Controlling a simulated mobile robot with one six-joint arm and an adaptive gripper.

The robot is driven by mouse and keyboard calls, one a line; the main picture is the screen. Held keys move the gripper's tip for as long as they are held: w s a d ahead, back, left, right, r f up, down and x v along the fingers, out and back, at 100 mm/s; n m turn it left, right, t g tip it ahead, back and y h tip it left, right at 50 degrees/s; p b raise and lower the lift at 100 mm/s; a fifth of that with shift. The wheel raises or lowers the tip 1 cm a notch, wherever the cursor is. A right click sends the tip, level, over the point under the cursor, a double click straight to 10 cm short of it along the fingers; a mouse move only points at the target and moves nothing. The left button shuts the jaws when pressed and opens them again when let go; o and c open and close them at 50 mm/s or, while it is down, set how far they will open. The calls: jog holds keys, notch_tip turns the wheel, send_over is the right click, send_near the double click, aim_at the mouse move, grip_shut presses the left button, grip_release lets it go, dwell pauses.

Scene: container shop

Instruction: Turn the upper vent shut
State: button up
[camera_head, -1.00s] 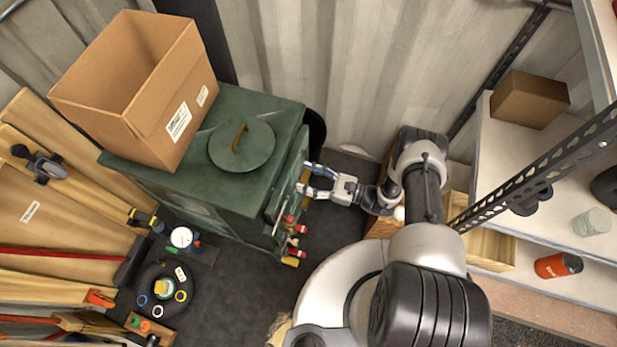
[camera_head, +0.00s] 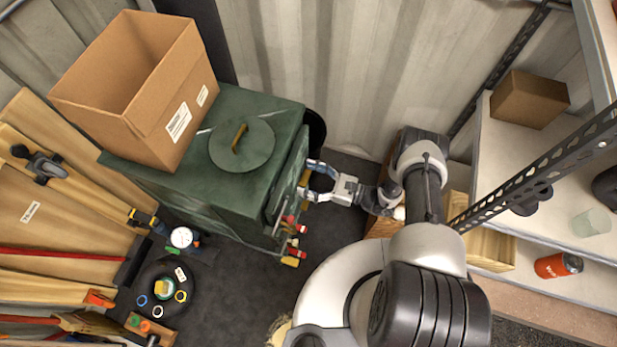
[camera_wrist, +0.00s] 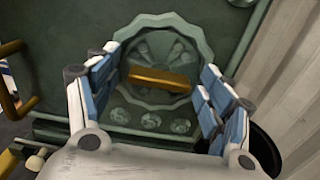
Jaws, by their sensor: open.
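The green stove (camera_head: 225,185) stands left of my arm in the head view. The upper vent (camera_wrist: 205,48) is a green scalloped disc on its face in the wrist view. A brass bar handle (camera_wrist: 160,80) crosses the vent's middle, lying nearly level with a slight tilt. Dark openings show around the bar. My gripper (camera_head: 308,178) is open at the stove's right face. In the wrist view its blue and white fingers (camera_wrist: 160,68) stand on either side of the brass bar, with a gap visible on both sides. The vent is hidden in the head view.
A row of small round shapes (camera_wrist: 150,121) lies below the vent. Brass handles (camera_wrist: 12,80) show at the left. An open cardboard box (camera_head: 140,95) sits on the stove. Shelving (camera_head: 555,225) stands to the right and a corrugated wall (camera_head: 350,70) behind.

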jog(key=v, duration=1.1)
jog(key=shift+s+d, duration=0.15)
jog(key=shift+d, duration=0.25)
notch_tip(320, 180, up, 30)
jog(key=w+n+g+h, duration=0.3)
jog(key=n+g+h, duration=0.5)
jog(key=n, duration=0.5)
jog(key=s+d+r+n+t+h, duration=0.2)
jog(key=s+r+n+t+h, duration=0.4)
jog(key=s+r, duration=1.2)
jog(key=r+n+h, duration=0.1)
jog(key=n+h, duration=0.2)
jog(key=shift+s+t, duration=0.3)
jog(key=shift+s, duration=0.05)
jog(key=shift+r, duration=0.1)
jog(key=shift+c, duration=0.3)
